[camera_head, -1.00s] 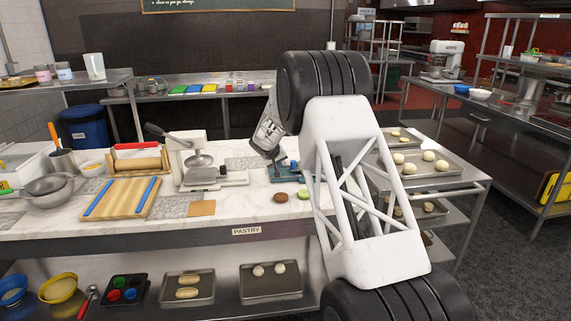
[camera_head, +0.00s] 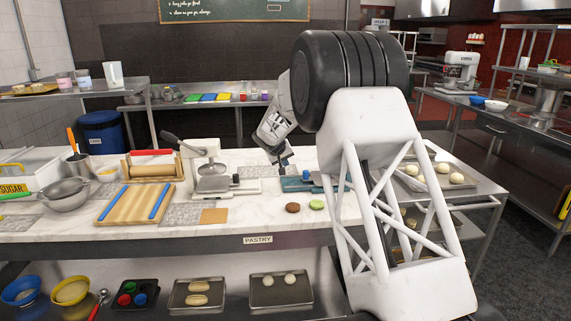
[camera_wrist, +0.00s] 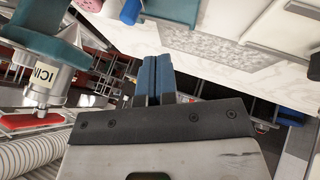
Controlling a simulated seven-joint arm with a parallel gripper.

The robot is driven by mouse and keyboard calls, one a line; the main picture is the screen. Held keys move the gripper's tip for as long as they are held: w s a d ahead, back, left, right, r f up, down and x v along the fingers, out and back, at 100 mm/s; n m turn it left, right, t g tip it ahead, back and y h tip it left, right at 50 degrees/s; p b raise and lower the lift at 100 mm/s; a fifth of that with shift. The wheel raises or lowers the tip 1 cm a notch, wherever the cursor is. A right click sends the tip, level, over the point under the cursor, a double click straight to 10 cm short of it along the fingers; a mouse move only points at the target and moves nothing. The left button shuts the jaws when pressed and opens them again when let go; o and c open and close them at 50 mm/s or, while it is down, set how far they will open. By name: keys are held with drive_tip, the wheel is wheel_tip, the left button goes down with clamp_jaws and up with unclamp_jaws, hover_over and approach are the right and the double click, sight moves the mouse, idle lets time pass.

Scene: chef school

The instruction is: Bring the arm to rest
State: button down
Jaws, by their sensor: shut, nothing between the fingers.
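My gripper (camera_head: 284,162) hangs over the back right part of the marble pastry counter (camera_head: 265,223), close to a teal press-like device (camera_head: 312,183). In the wrist view its two blue fingers (camera_wrist: 158,75) are together, with nothing between them. The wrist view also shows a teal part (camera_wrist: 50,42) with a metal cylinder labelled "ICIN..." (camera_wrist: 46,80) at the left, apart from the fingers. My white lattice arm link fills the right middle of the head view and hides part of the counter's right end.
A white press machine (camera_head: 210,175), a wooden board (camera_head: 136,203) and a brown round (camera_head: 292,208) and a green round (camera_head: 316,204) are on the counter.

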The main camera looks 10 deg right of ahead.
drive_tip(key=s+d+r+g, duration=0.15)
drive_tip(key=s+r, duration=0.35)
drive_tip(key=s, duration=0.7)
drive_tip(key=s+d+r+m+y, duration=0.1)
drive_tip(key=s+d+r, duration=0.3)
drive_tip(key=s, duration=0.7)
drive_tip(key=s+d+r+g, duration=0.1)
drive_tip(key=s+r, duration=0.4)
drive_tip(key=s, duration=0.7)
drive_tip(key=s+f+y, duration=0.1)
drive_tip(key=s+f, duration=0.2)
drive_tip(key=s, duration=1.6)
drive_tip(key=s+f+m+y, duration=0.1)
drive_tip(key=s+f+y, duration=0.1)
drive_tip(key=s, duration=1.7)
drive_tip(key=shift+s+f+g, duration=0.4)
drive_tip(key=shift+g, duration=0.05)
drive_tip(key=shift+a, duration=0.1)
